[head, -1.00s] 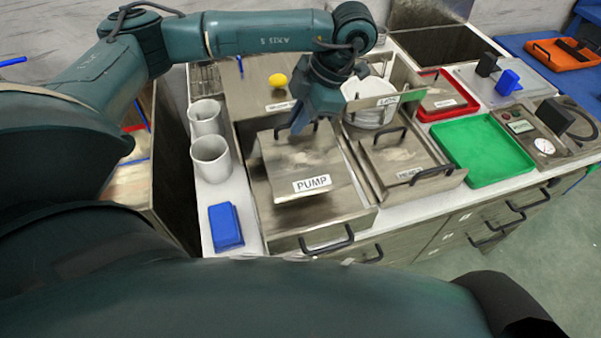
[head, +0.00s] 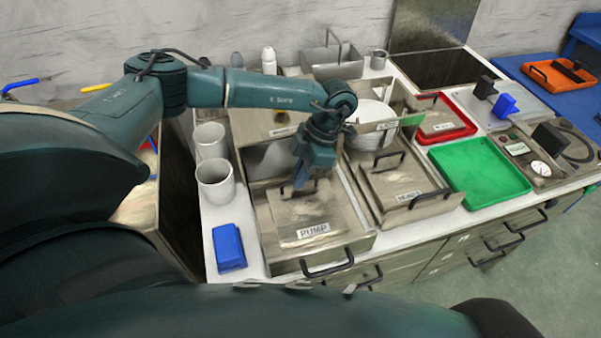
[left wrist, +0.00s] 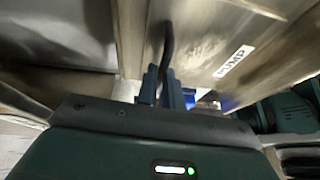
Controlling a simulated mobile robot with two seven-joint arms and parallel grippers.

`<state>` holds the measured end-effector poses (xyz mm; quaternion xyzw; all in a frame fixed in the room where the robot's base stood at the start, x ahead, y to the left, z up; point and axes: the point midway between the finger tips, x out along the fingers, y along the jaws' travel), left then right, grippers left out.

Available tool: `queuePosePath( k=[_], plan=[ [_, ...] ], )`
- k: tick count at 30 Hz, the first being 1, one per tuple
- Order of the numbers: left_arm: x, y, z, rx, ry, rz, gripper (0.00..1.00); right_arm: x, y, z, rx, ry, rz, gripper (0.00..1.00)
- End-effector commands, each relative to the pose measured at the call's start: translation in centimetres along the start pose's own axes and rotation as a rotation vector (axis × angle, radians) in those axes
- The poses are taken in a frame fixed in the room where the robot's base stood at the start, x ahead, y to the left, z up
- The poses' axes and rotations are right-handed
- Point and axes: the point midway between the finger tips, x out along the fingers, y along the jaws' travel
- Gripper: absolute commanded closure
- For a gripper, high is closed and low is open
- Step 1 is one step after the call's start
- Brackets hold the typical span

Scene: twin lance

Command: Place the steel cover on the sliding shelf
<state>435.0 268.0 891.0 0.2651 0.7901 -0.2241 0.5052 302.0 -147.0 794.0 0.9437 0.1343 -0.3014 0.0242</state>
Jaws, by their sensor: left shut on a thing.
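The steel cover (head: 296,212), a flat square plate labelled PUMP, is over the pulled-out sliding shelf (head: 360,238). My left gripper (head: 301,184) is shut on the cover's dark handle at its back part. The left wrist view shows the fingers (left wrist: 163,88) closed around the handle (left wrist: 167,45), with the cover (left wrist: 205,45) close by. The cover lies within the shelf's outline, but I cannot tell whether it rests on the shelf or hangs just above it. My right gripper is not in view.
Right of the shelf is another steel plate (head: 402,188) with handles, then a green tray (head: 480,172) and a red tray (head: 450,128). A white bowl (head: 370,116) stands behind.

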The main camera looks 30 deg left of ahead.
Motion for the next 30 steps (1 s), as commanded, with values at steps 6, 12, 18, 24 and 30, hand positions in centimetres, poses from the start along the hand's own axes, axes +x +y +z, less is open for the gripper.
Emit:
queuePosePath(
  k=[6,12,18,24,30],
  plan=[
    [0.1,0.0,0.1,0.000,-0.001,0.001,0.90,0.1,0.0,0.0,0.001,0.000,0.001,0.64],
    [0.1,0.0,0.1,0.000,-0.001,0.001,0.74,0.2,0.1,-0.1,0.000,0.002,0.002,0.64],
    [0.1,0.0,0.1,0.000,-0.001,0.001,0.70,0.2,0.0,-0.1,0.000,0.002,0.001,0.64],
    [-0.7,0.0,0.1,0.000,-0.002,0.001,0.70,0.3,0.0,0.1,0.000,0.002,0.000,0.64],
    [-4.2,0.1,0.3,0.001,-0.006,0.003,0.70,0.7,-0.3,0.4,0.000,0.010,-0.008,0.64]
  ],
)
